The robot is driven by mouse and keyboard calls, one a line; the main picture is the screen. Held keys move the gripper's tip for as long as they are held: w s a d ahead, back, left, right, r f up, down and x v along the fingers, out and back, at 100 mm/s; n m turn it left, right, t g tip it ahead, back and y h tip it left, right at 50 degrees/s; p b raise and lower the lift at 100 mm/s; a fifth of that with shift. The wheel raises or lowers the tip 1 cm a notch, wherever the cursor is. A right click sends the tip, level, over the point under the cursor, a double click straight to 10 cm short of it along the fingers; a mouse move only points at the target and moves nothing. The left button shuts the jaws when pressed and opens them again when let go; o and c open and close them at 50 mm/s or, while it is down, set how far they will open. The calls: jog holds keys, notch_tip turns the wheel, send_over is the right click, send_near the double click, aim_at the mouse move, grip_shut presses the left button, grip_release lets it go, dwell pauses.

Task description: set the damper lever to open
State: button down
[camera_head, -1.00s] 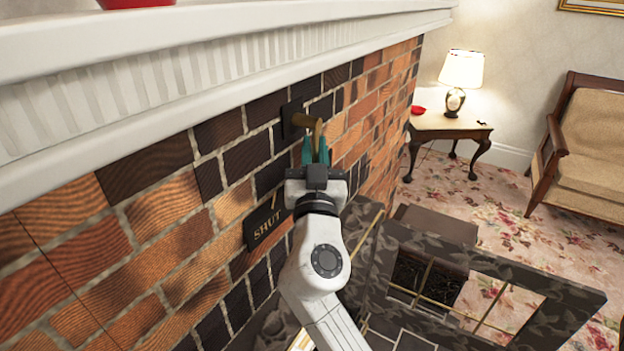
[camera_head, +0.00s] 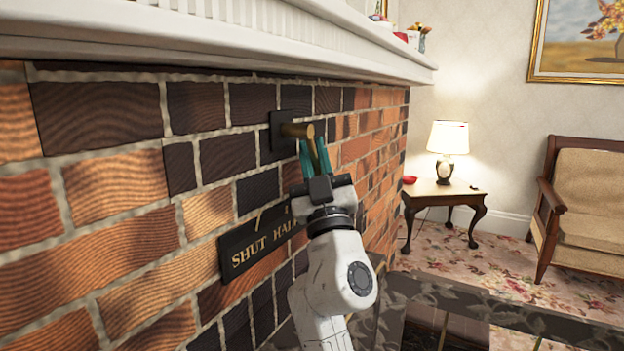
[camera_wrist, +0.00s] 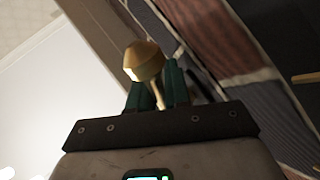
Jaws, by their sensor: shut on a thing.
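The damper lever (camera_head: 298,130) is brass. Its round shaft sticks out from a black square plate (camera_head: 283,131) on the brick wall, and a thin arm points down from its end. My gripper (camera_head: 313,151) has teal fingers and is shut on this thin arm, just below the shaft. In the wrist view the lever's brass end (camera_wrist: 144,60) shows above my gripper (camera_wrist: 153,92), with the thin arm between the fingers. A dark sign (camera_head: 262,243) below reads "SHUT" and "HALF"; my wrist hides its right part.
A white mantel (camera_head: 250,45) overhangs the wall above the lever. A dark patterned fire screen or hearth part (camera_head: 480,310) stands low at the right. A side table (camera_head: 437,192) with a lamp (camera_head: 447,140) and an armchair (camera_head: 585,200) are farther back, across the flowered carpet.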

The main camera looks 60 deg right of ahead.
jog(key=shift+d+n+t+y+b, duration=0.15)
jog(key=shift+n+t+y+b, duration=0.3)
jog(key=shift+n+t, duration=0.2)
jog(key=shift+r, duration=0.1)
jog(key=c, duration=1.4)
grip_release()
jog(key=shift+c, duration=0.2)
jog(key=b+v, duration=0.6)
jog(key=v, duration=0.4)
jog(key=shift+f, duration=0.35)
jog(key=shift+s, duration=0.2)
